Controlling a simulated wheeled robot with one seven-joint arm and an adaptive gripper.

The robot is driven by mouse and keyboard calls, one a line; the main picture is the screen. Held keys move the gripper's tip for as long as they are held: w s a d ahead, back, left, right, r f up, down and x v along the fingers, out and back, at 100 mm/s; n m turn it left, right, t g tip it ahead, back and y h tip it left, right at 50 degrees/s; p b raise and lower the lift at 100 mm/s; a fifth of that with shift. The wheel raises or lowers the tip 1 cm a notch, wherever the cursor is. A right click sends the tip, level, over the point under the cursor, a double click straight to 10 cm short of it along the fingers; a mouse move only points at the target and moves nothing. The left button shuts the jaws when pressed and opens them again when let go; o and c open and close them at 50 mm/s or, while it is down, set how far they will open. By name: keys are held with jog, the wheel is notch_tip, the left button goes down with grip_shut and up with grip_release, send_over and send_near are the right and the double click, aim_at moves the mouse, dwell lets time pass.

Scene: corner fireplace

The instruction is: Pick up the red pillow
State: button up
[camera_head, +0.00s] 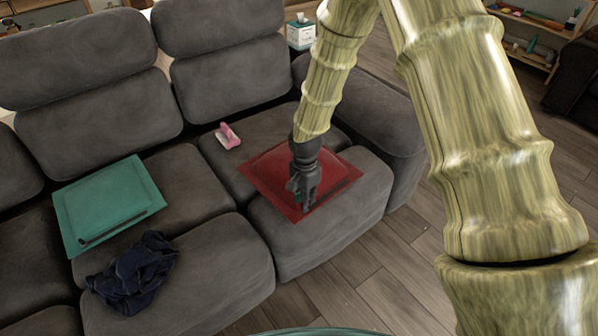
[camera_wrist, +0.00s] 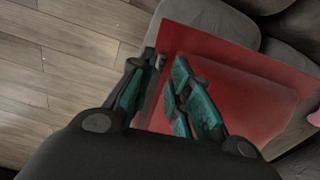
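The red pillow (camera_head: 270,172) lies flat on the right-hand seat of the grey sofa, with a dark strip along its front edge. In the wrist view the pillow (camera_wrist: 230,75) fills the middle and right. My gripper (camera_head: 305,205) points down over the pillow's front part. In the wrist view my gripper (camera_wrist: 168,62) has its two teal-padded fingers apart, with the pillow's edge area showing between them. I cannot tell whether the fingers touch the pillow. The gripper hides part of the pillow in the head view.
A teal pillow (camera_head: 110,203) and a dark blue crumpled cloth (camera_head: 135,272) lie on the sofa (camera_head: 225,262) to the left. A small pink object (camera_head: 228,136) lies behind the red pillow. A tissue box (camera_head: 301,32) stands behind the sofa. Wooden floor (camera_head: 385,290) is clear in front.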

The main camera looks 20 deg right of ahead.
jog(key=shift+w+f, duration=0.1)
jog(key=shift+f, duration=2.5)
grip_shut()
